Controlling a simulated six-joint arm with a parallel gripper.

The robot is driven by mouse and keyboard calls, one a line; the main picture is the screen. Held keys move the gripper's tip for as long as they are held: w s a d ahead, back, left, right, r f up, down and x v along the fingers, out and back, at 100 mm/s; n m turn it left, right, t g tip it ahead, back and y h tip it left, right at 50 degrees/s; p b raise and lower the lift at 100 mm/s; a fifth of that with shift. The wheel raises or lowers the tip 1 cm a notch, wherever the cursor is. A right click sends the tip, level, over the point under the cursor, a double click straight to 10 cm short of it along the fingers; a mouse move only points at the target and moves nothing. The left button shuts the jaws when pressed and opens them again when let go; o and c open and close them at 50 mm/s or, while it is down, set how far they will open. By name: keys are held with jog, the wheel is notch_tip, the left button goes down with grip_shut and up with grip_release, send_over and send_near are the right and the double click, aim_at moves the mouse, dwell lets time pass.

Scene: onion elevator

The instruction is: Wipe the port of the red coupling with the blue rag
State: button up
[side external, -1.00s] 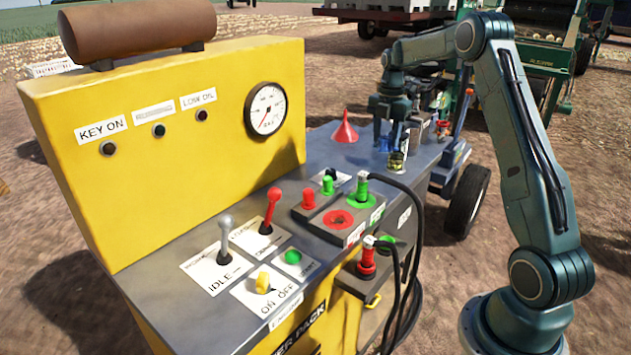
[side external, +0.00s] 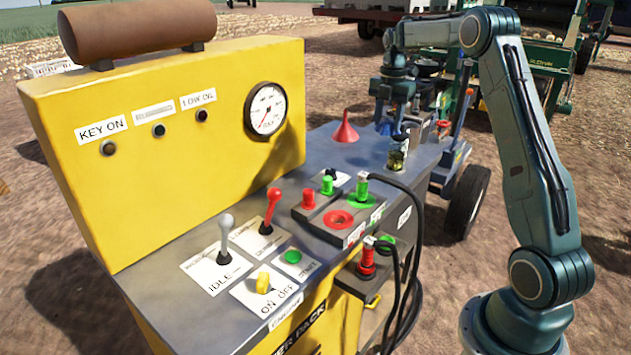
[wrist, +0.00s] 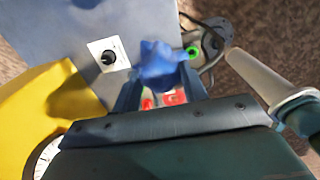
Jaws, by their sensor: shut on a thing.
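My gripper (side external: 389,122) is above the far end of the grey deck, with its jaws shut on the blue rag (wrist: 163,64). In the wrist view, the crumpled rag sits between the fingertips. The red coupling (side external: 366,262), with a metal collar and black hose, stands upright in a low holder on the deck's near side. A red-ringed port (side external: 338,219) sits on the raised grey block, far from the gripper. Its opening faces up. The rag hides part of the wrist view.
Levers (side external: 225,240) rise from the front deck. Black hoses hang at the right.

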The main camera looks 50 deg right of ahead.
jog(key=shift+c, duration=1)
jog(key=shift+w+a+f, duration=0.15)
jog(key=shift+a, duration=0.2)
jog(key=a+f, duration=0.4)
jog(key=a, duration=0.8)
jog(key=a+f, duration=0.5)
jog(key=a, duration=0.8)
jog(key=shift+d+f, duration=0.2)
jog(key=shift+f, duration=3.45)
jog(key=shift+d+f, duration=0.15)
jog(key=shift+d, duration=0.65)
jog(key=shift+c, duration=0.4)
jog(key=shift+d, duration=2.6)
jog(key=a, duration=0.6)
jog(key=shift+a, duration=0.45)
notch_tip(320, 180, up, 8)
jog(key=shift+r, duration=0.1)
